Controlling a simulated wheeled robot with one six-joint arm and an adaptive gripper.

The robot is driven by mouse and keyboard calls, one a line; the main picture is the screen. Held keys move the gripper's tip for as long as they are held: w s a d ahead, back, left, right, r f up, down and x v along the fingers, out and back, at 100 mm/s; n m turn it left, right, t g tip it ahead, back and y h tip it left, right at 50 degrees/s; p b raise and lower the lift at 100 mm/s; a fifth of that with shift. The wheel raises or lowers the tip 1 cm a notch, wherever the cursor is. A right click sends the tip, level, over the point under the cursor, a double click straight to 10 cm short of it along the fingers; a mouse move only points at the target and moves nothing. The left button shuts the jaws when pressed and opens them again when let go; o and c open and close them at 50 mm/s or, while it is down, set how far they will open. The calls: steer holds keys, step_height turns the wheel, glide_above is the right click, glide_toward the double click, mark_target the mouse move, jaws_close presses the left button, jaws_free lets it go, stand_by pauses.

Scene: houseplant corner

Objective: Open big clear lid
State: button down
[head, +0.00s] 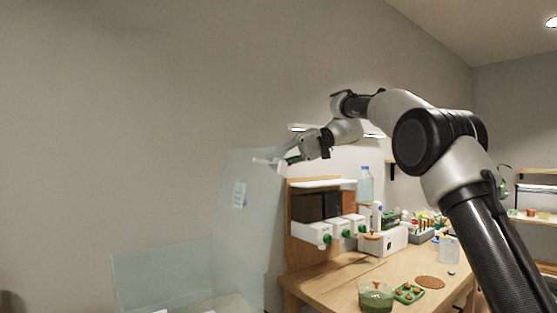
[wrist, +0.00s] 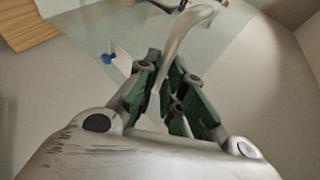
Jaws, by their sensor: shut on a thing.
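The big clear lid (head: 245,215) stands steeply raised in the head view, left of the workbench, with a small pale label (head: 239,195) on it. Below it are the clear walls (head: 160,272) of a box, partly cut off by the frame's bottom. My gripper (head: 284,159) is at the lid's upper right edge. In the wrist view my gripper (wrist: 165,85) is shut on the lid's pale curved handle (wrist: 183,42). The clear panel spreads behind the fingers there.
A wooden workbench (head: 345,275) stands to the right. It bears a dispenser rack (head: 322,205), a clear bottle (head: 365,184), a glass bowl of green stuff (head: 375,296) and a green tray (head: 408,293). Bare wall lies left of the lid.

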steer(key=shift+f, duration=0.45)
steer(key=c, duration=1.5)
jaws_free()
steer(key=shift+w+a, duration=0.1)
steer(key=shift+a, duration=0.1)
steer(key=shift+r, duration=0.15)
steer(key=v, duration=1.2)
